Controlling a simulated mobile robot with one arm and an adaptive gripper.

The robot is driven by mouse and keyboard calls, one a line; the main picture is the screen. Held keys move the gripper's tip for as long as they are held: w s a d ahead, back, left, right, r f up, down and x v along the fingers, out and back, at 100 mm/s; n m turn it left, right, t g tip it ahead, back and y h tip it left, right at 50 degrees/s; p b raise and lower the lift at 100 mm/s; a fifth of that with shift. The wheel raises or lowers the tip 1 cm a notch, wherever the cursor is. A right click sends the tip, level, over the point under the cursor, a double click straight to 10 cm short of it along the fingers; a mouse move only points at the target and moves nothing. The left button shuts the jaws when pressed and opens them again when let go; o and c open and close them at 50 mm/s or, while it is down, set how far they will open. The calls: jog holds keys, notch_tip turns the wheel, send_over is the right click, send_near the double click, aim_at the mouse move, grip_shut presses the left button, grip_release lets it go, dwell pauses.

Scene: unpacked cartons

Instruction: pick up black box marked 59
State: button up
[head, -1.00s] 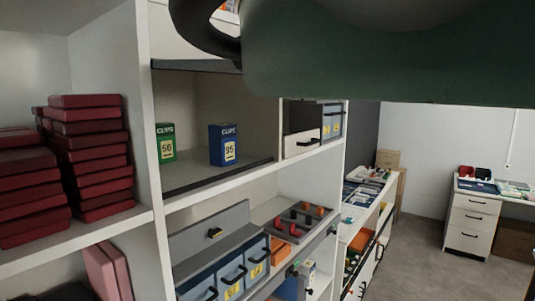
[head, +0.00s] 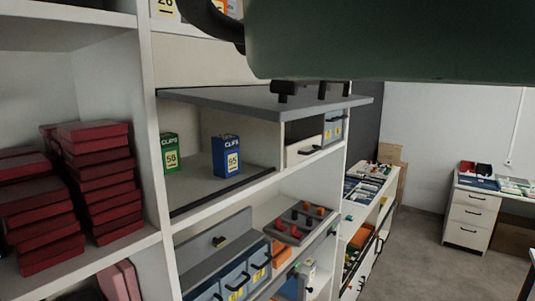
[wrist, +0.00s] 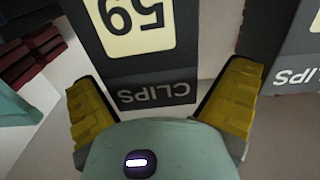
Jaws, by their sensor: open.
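The black box marked 59 (wrist: 150,62) shows upside down in the wrist view, with a pale number label and the word CLIPS on its face. My gripper (wrist: 160,82) is open, with one yellow finger on each side of the box's lower part in the picture. A gap shows between the box and the right finger; whether the left finger touches it cannot be told. I cannot make out this box in the head view, where my dark green arm part covers the top.
Another dark CLIPS box (wrist: 296,60) stands close to the right finger. In the head view, a green box (head: 170,153) and a blue box marked 95 (head: 226,156) stand in a compartment under a jutting grey panel (head: 260,100). Dark red boxes (head: 95,180) fill the left shelf.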

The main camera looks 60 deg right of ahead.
jog(key=shift+w+d, duration=0.35)
jog(key=shift+w, duration=0.2)
jog(key=shift+c, duration=0.2)
jog(key=shift+a, duration=0.1)
jog(key=c, duration=1.2)
